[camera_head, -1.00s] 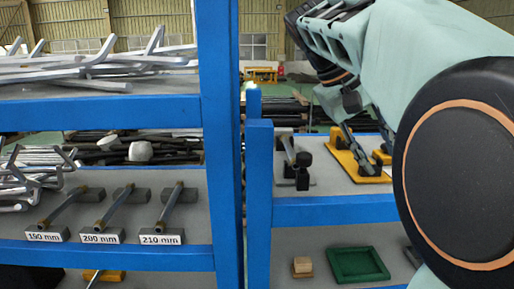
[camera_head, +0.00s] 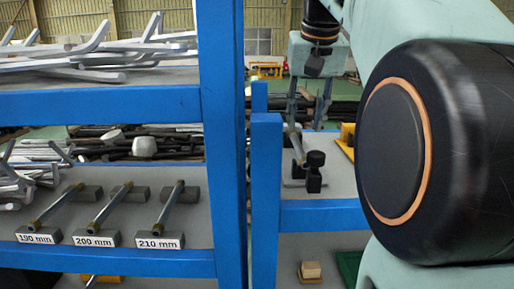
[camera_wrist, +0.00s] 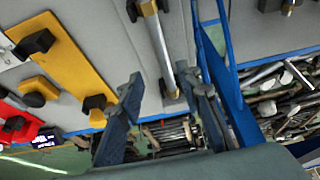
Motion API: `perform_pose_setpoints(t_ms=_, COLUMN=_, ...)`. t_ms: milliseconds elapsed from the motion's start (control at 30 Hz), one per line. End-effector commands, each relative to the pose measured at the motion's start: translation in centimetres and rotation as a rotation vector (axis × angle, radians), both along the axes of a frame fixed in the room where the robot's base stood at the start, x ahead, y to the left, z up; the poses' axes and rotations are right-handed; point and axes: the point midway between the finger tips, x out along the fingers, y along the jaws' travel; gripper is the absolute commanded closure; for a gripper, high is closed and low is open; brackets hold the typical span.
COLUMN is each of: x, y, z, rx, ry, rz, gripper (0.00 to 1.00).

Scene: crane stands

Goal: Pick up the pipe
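A slim grey pipe (camera_head: 297,146) lies on dark holders (camera_head: 315,172) on the right-hand shelf. In the wrist view the pipe (camera_wrist: 162,45) runs lengthwise, with a brass-coloured part near its upper end. My gripper (camera_head: 307,120) points down over this shelf close to the pipe; its fingers are apart and empty. In the wrist view my gripper (camera_wrist: 163,80) has one finger to each side of the pipe's lower part in the picture. I cannot tell the height gap. Three more pipes rest on holders on the left shelf, labelled 190 mm (camera_head: 57,208), 200 mm (camera_head: 109,208) and 210 mm (camera_head: 169,205).
A blue post (camera_head: 266,200) stands left of the pipe's shelf; blue framing (camera_wrist: 222,85) is close to my right finger in the wrist view. A yellow plate (camera_wrist: 70,58) with black knobs and a red object (camera_wrist: 18,125) lie left. A wooden block (camera_head: 311,270) sits below.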

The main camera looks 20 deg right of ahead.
Motion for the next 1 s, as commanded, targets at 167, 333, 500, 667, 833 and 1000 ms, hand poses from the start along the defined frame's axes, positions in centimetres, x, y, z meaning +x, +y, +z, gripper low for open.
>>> perform_pose_setpoints(t_ms=167, x=0.5, y=-0.1, z=-1.2, rx=-0.001, ry=0.001, rz=0.0, gripper=0.68)
perform_pose_setpoints(t_ms=333, x=1.4, y=0.1, z=-3.3, rx=0.0, ry=0.004, rz=0.0, gripper=0.68)
perform_pose_setpoints(t_ms=500, x=2.3, y=0.0, z=-5.3, rx=-0.001, ry=0.002, rz=-0.001, gripper=0.68)
perform_pose_setpoints(t_ms=667, x=2.5, y=-0.1, z=-5.7, rx=-0.002, ry=0.001, rz=0.0, gripper=0.68)
perform_pose_setpoints(t_ms=833, x=2.5, y=-0.1, z=-5.7, rx=-0.002, ry=0.001, rz=0.0, gripper=0.71)
perform_pose_setpoints(t_ms=1000, x=2.5, y=-0.1, z=-5.7, rx=-0.002, ry=0.001, rz=0.0, gripper=0.9)
